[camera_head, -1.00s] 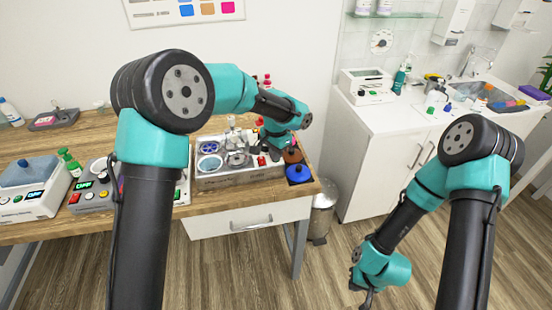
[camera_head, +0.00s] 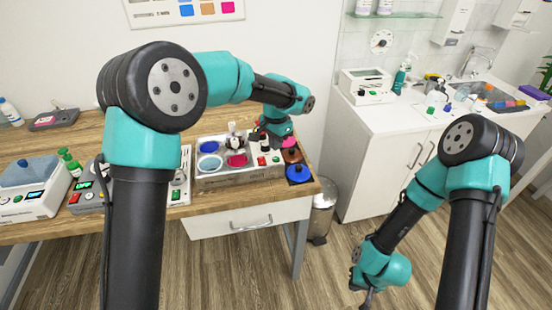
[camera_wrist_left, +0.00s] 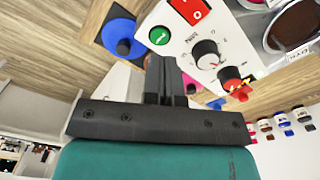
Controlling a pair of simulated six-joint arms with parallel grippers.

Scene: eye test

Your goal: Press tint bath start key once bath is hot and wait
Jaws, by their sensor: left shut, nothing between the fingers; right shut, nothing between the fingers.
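The tint bath (camera_head: 226,182) is a pale unit on the wooden bench in the head view, with blue and magenta wells. In the left wrist view its panel (camera_wrist_left: 240,52) shows a round green key (camera_wrist_left: 159,36), a red rocker switch (camera_wrist_left: 190,10), a dial (camera_wrist_left: 206,54) and a red knob-like part (camera_wrist_left: 231,78). My left gripper (camera_wrist_left: 163,60) is shut and empty, its tips close to the green key; I cannot tell whether they touch. In the head view the left gripper (camera_head: 272,146) is over the bath's right end. My right gripper (camera_head: 367,298) is shut, low over the floor.
Blue (camera_head: 299,173) and brown (camera_head: 291,156) round items sit at the bench's right end. Other devices with displays (camera_head: 88,188) stand left of the bath. A bin (camera_head: 320,215) and a white sink counter (camera_head: 385,125) are to the right.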

